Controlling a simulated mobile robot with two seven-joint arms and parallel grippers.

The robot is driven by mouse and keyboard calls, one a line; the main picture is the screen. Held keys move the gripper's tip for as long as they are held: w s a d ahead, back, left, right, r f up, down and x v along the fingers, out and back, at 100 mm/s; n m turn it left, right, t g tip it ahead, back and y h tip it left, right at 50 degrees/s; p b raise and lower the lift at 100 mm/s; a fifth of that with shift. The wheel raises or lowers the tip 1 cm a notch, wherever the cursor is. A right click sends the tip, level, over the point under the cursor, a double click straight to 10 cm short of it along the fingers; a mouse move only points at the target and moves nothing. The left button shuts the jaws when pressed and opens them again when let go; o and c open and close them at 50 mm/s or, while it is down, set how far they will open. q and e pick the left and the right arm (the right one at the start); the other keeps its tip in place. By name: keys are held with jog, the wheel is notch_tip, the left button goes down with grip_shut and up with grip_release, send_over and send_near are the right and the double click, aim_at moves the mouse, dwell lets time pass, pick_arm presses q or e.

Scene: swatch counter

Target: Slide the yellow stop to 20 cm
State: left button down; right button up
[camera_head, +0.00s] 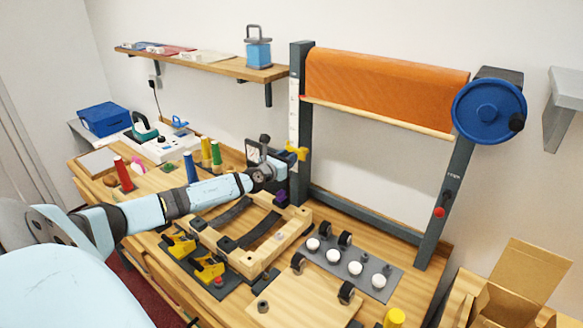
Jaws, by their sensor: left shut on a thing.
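My left arm reaches across the counter from the left. My left gripper (288,157) is shut on the yellow stop from its left side, and the fingertips partly hide where it meets the post. My right gripper does not show.
An orange fabric roll (385,87) hangs between the posts, with a blue wheel (487,110) at right. A wooden clamp frame (292,226) and a grey plate with white balls (375,262) stand below. Thread spools (205,152) are behind my arm.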

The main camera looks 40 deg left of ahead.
pick_arm(q)
jog(key=shift+a, duration=0.1)
jog(key=c, duration=0.9)
grip_release()
jog(key=shift+o, duration=0.2)
jog(key=shift+f, duration=0.1)
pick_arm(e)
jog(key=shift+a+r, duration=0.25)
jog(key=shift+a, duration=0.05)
pick_arm(q)
jog(key=s+d+b, duration=0.1)
jog(key=s, duration=1.2)
jog(key=shift+s+d, duration=0.3)
jog(key=shift+s, duration=0.05)
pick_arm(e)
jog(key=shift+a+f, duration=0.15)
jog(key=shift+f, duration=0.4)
